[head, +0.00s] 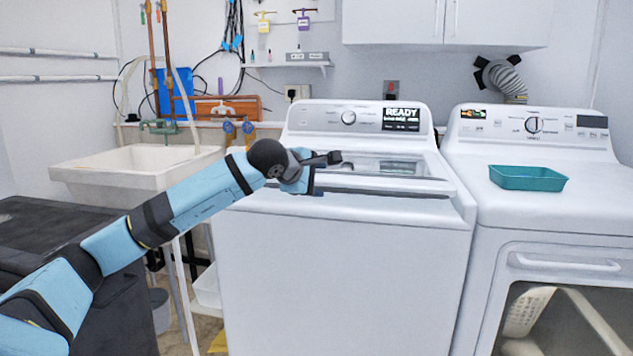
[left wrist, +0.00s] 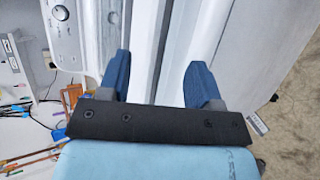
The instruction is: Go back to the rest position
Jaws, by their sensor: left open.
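My left gripper (head: 326,170) is at the end of the blue and black arm reaching in from the left, over the front left part of the washing machine's top (head: 372,205). In the left wrist view the left gripper (left wrist: 158,80) has its two blue fingers spread apart. Nothing is between them but the white washer top (left wrist: 215,40) beyond. Whether the fingers touch the washer cannot be told. The washer's display reads READY. My right gripper is not in view.
A dryer (head: 545,215) with a teal tray (head: 528,177) on top stands to the right. A utility sink (head: 125,172) is at the left, behind my arm. A dark surface (head: 50,225) lies at the lower left. White cabinets (head: 445,22) hang above the washer.

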